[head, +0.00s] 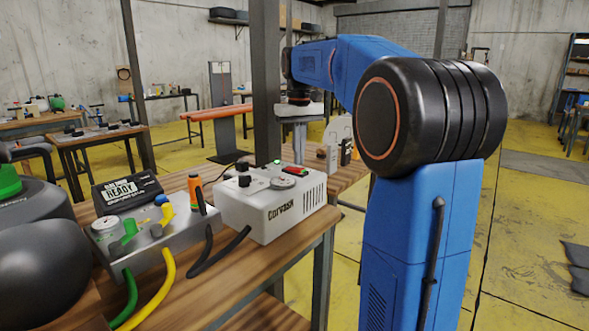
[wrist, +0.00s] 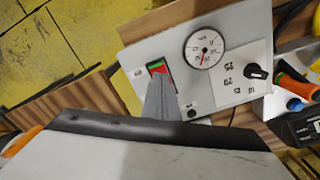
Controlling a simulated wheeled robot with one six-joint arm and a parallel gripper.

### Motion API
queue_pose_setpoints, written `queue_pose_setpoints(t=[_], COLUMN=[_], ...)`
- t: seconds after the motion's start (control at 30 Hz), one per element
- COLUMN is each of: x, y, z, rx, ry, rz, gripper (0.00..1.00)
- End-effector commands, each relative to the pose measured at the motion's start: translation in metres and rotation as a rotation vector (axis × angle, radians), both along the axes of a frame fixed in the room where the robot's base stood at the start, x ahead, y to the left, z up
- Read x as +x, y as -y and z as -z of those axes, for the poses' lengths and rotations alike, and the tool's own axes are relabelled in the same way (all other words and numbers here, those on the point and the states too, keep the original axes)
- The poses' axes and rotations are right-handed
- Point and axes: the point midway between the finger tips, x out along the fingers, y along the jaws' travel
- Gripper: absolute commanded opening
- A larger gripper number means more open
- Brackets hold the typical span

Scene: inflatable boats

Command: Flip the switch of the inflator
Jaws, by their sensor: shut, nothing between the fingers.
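The inflator is a white box (head: 265,215) on the wooden bench. Its top panel (wrist: 215,95) fills the middle of the wrist view, with a round gauge (wrist: 204,48) and a black knob (wrist: 257,72). Its red rocker switch (head: 295,171) also shows in the wrist view (wrist: 159,68), with a green part beside the red, partly covered by my grey fingers. My gripper (head: 299,161) is shut and empty, pointing down with its fingertips (wrist: 160,82) at the switch. I cannot tell whether they touch it. A small green light glows near the switch in the head view.
A grey valve box (head: 155,245) with green and yellow hoses stands left of the inflator. Behind it is a black display (head: 128,192) reading READY. A steel post (head: 266,80) rises behind the bench.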

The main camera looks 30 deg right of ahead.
Motion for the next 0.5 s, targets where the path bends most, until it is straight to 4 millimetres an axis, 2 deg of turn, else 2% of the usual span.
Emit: queue_pose_setpoints(t=[0.5], x=[-0.0001], y=[0.0], z=[0.0061], rx=[0.0], ry=[0.0], rz=[0.0], gripper=[0.0])
